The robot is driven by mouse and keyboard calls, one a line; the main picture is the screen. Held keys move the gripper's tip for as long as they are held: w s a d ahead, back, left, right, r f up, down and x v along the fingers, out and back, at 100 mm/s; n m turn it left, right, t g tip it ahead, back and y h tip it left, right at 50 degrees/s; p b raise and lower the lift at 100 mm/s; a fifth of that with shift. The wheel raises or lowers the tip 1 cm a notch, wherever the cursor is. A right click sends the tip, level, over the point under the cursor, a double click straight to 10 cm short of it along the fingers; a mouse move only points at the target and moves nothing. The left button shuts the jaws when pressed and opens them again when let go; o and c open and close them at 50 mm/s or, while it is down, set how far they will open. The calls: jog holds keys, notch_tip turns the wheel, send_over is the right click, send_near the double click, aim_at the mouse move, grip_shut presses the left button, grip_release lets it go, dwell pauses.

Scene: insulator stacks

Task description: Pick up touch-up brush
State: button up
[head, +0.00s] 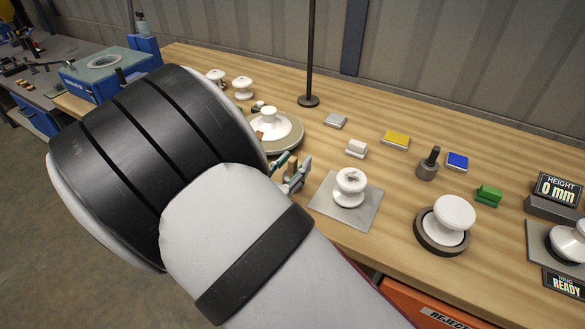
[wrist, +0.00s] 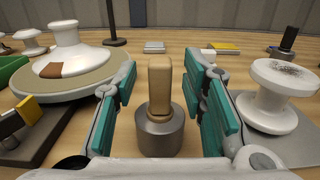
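A light wooden handle (wrist: 160,80) stands upright in a round grey metal base (wrist: 160,132) on the bench in the wrist view. It looks like the touch-up brush, but no bristles show. My gripper (wrist: 163,88) is open, with its teal pads on either side of the handle and a gap on each side. A second upright piece with a black handle (head: 432,157) in a grey base stands farther right.
A white insulator (head: 350,187) on a grey plate stands close to the right finger. A round turntable (head: 294,138) with a white insulator is close on the left. A dark post (head: 310,60), a yellow block (head: 396,139) and other small blocks are farther back.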

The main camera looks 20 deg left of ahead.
grip_shut()
